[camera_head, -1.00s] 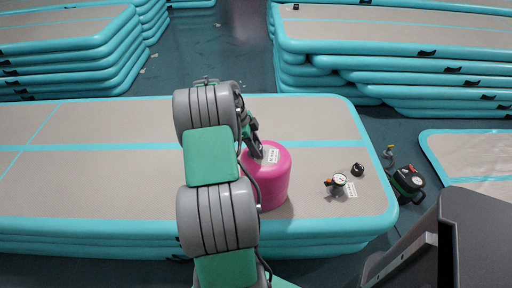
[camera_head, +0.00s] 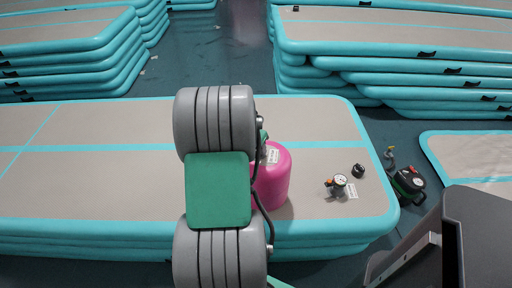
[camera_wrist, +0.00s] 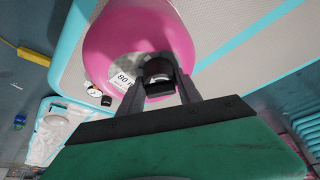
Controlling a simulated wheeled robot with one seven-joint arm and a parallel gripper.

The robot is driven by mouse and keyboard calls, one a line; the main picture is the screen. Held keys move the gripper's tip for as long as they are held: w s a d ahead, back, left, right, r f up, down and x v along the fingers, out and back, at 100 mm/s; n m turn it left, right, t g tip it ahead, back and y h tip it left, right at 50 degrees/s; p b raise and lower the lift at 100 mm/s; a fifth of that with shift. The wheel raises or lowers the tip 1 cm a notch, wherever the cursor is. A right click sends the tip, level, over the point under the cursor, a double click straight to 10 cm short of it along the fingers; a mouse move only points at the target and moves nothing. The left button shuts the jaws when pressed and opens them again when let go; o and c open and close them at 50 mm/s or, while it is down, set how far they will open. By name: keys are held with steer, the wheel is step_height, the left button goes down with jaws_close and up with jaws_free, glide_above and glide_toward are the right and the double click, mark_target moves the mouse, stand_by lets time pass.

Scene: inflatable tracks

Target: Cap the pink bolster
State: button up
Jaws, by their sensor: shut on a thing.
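The pink bolster (camera_head: 272,188) stands upright on the near inflatable track, partly hidden by my arm in the head view. Its pink top (camera_wrist: 108,38) fills the upper left of the wrist view, with a white label (camera_wrist: 124,78) reading "80" on it. My gripper (camera_wrist: 160,72) is over this top, shut on a small black cap (camera_wrist: 158,68). The cap's underside is hidden, so I cannot tell whether it touches the bolster. The bolster's valve opening is not visible. In the head view my gripper is hidden behind my arm.
A pressure gauge (camera_head: 338,182) and another small black round piece (camera_head: 358,170) lie on the track (camera_head: 100,185), right of the bolster. A green and black device (camera_head: 407,183) sits on the floor beyond the track's right end. Stacked tracks stand behind. The track's left part is clear.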

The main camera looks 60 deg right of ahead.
steer(key=shift+n+t, duration=0.3)
steer(key=shift+n, duration=0.5)
steer(key=o, duration=1.4)
steer(key=p+v, duration=0.1)
steer(key=v, duration=0.6)
steer(key=shift+a+r, duration=0.15)
steer(key=shift+r, duration=0.25)
